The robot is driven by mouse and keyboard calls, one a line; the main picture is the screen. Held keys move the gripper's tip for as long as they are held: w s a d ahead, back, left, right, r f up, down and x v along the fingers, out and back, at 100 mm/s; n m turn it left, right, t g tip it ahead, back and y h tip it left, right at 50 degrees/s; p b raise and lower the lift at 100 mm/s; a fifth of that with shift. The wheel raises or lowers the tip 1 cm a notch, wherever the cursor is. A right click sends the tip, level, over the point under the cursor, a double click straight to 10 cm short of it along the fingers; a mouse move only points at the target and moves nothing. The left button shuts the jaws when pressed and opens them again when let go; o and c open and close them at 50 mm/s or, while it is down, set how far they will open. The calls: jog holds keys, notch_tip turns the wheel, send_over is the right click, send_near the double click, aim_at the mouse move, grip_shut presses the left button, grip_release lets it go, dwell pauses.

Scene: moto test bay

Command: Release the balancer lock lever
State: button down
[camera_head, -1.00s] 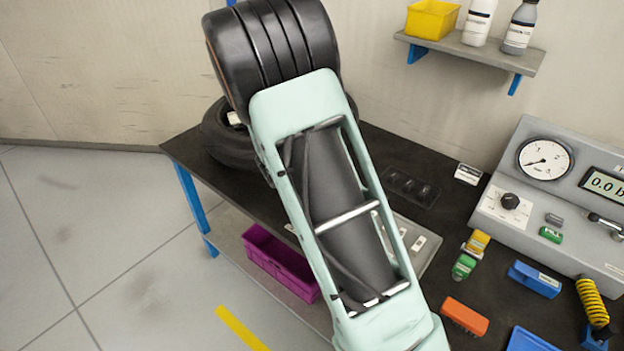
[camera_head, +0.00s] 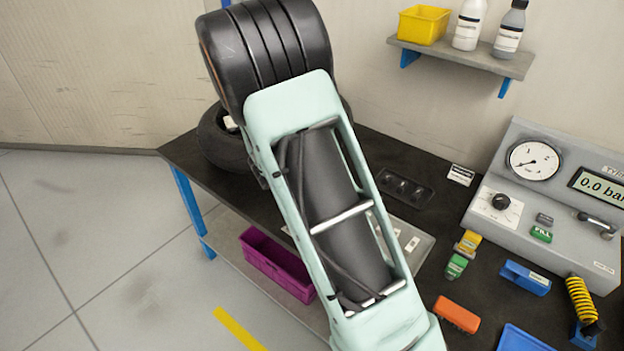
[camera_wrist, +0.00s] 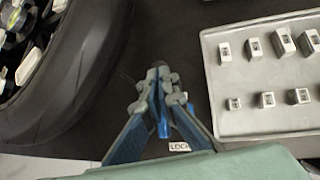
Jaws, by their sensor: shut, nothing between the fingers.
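My gripper (camera_wrist: 160,78) shows in the wrist view with its fingers together and nothing visibly held. A narrow bright blue piece (camera_wrist: 163,126), which looks like the lock lever, shows between the finger linkages. A small white label (camera_wrist: 179,146) that seems to read LOCK lies beside it. I cannot tell whether the fingers touch the lever, as the linkages cover part of it. In the head view my arm hides the gripper and the lever.
A tyred wheel (camera_wrist: 85,75) stands close left of the gripper in the wrist view. A grey tray (camera_wrist: 222,128) with several small blocks lies to the right. In the head view, a gauge panel (camera_head: 481,214) and coloured parts occupy the right of the dark bench (camera_head: 393,158).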

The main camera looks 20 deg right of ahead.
jog(key=p+v, duration=0.1)
jog(key=v, duration=1.1)
jog(key=shift+w+d+r, duration=0.2)
jog(key=shift+d+r, duration=0.05)
jog(key=shift+r, duration=0.05)
